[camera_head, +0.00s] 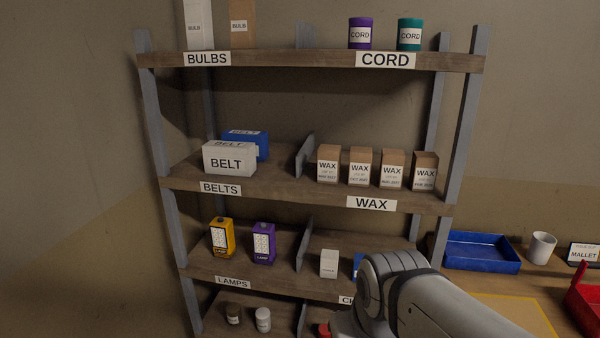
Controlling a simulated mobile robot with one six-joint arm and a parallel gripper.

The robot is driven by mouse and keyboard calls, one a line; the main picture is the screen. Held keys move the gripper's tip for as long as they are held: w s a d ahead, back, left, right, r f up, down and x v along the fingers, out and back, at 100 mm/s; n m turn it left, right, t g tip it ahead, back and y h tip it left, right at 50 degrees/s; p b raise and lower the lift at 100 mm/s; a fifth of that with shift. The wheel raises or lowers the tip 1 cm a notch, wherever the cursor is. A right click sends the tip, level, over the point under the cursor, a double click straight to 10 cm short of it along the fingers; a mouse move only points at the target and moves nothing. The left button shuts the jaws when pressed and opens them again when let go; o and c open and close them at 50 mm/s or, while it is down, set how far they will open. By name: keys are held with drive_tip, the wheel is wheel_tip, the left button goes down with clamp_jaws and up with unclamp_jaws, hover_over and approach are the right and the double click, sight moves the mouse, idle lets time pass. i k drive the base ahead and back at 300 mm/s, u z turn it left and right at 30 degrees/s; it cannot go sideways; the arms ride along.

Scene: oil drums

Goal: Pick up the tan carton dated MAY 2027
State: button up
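Several tan cartons labelled WAX stand upright in a row on the shelf marked WAX, on the right of its divider. Each has a white label with a small date line. The leftmost carton (328,164) has a date that looks like MAY 2027, but the print is too small to be sure. The second carton (360,167), the third carton (392,169) and the rightmost carton (425,170) carry dates that I cannot read with certainty. My arm reaches in at the bottom right, below the cartons and apart from them. My gripper is not in view.
A grey divider (305,155) stands left of the cartons. A white BELT box (229,158) and a blue one (262,146) are beyond it. The CORD shelf (320,60) is above. A blue tray (482,252) and white mug (541,247) stand right of the rack.

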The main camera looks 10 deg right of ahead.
sight(328, 156)
drive_tip(key=z, duration=0.15)
drive_tip(key=i, duration=0.9)
drive_tip(key=u, duration=0.1)
